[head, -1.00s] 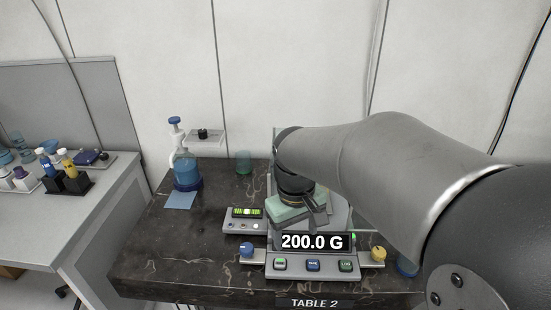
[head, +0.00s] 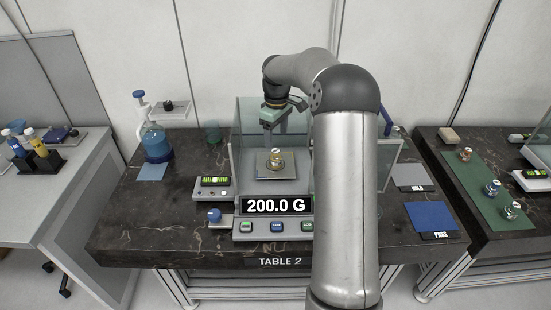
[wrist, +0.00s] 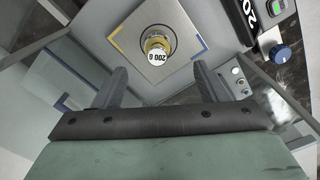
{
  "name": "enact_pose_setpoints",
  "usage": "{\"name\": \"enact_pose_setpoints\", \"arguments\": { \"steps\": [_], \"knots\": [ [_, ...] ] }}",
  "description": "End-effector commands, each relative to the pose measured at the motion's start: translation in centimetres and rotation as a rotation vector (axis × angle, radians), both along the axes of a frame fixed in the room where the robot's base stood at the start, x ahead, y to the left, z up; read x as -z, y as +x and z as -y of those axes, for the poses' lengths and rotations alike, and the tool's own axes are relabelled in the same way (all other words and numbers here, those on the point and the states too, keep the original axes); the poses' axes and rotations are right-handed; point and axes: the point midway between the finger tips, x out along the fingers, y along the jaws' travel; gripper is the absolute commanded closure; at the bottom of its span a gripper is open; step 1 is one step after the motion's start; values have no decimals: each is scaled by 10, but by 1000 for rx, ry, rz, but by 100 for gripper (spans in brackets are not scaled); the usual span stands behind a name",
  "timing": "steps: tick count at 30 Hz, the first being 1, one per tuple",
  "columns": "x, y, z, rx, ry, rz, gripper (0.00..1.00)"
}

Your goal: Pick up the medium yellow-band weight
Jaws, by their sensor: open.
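The yellow-band weight (head: 274,160) stands upright on the square pan (head: 262,173) of the glass-walled balance on Table 2. In the wrist view the weight (wrist: 158,46) shows from above, its white top marked 200, upside down. My gripper (head: 269,132) hangs inside the glass chamber, above and a little behind the weight. In the wrist view my gripper (wrist: 158,70) has its two fingers spread apart with nothing between them. The weight lies just beyond the fingertips, apart from them.
Glass walls (head: 248,115) surround the pan. The display (head: 276,205) reads 200.0 G. A wash bottle (head: 156,144) stands at left. A blue PASS mat (head: 431,216) and grey mat (head: 411,177) lie at right. Several weights stand on a green mat (head: 470,178) at the right table.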

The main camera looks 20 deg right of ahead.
Motion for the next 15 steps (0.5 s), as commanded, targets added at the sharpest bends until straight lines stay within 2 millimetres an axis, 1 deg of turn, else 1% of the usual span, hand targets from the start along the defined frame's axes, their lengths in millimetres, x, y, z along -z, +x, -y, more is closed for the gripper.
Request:
{"name": "enact_pose_setpoints", "arguments": {
  "steps": [1, 3, 6, 13, 15],
  "knots": [
    [10, -1, 0, 0, 2, -5, 33],
    [23, -1, 0, 0, 1, -4, 33],
    [37, 0, 0, 1, 0, -1, 33],
    [52, 1, 0, 0, -1, -1, 33],
    [61, 2, 0, 0, 1, -3, 33]
  ]
}}
